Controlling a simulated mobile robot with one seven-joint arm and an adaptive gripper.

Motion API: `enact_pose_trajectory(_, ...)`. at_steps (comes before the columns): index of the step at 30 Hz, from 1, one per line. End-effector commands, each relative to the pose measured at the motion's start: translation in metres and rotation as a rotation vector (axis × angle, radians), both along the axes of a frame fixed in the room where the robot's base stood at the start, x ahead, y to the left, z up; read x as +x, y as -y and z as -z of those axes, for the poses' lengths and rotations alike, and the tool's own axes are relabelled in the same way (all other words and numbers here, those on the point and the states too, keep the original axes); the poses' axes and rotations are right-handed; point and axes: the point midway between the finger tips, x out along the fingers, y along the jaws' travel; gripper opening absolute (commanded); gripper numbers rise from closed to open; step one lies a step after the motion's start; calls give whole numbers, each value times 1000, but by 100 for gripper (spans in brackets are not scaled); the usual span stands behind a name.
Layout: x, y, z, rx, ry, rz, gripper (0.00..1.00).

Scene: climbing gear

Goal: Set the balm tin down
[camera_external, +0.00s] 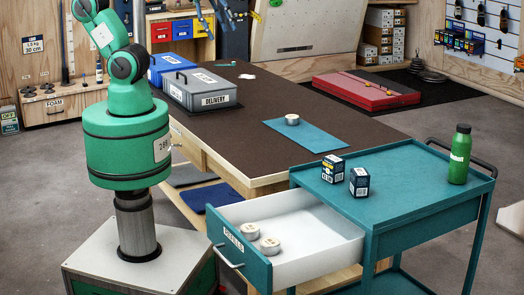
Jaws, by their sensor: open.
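A small round pale tin (292,119) sits upright on the blue mat (312,138) on the dark tabletop, with nothing holding it. Two similar round tins, one further back (250,231) and one nearer (270,246), lie in the open white drawer (325,232) of the teal cart. The labels are too small to read, so I cannot tell which is the balm tin. My gripper is not in view; my green arm rises out of the top left of the picture.
Two small dark boxes (333,169) and a green bottle (459,154) stand on the teal cart (420,198). A grey delivery crate (200,89) and a blue crate (173,66) are at the table's far left. The tabletop (255,140) between crates and mat is clear.

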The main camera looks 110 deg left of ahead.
Motion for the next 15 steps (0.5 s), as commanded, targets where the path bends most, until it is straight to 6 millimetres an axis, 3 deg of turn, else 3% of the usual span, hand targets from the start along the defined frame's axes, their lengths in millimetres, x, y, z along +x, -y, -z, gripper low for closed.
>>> enact_pose_trajectory(6, -39, 25, -5, 43, 49, 153, 62)
enact_pose_trajectory(15, -58, 35, -4, 67, 71, 226, 62)
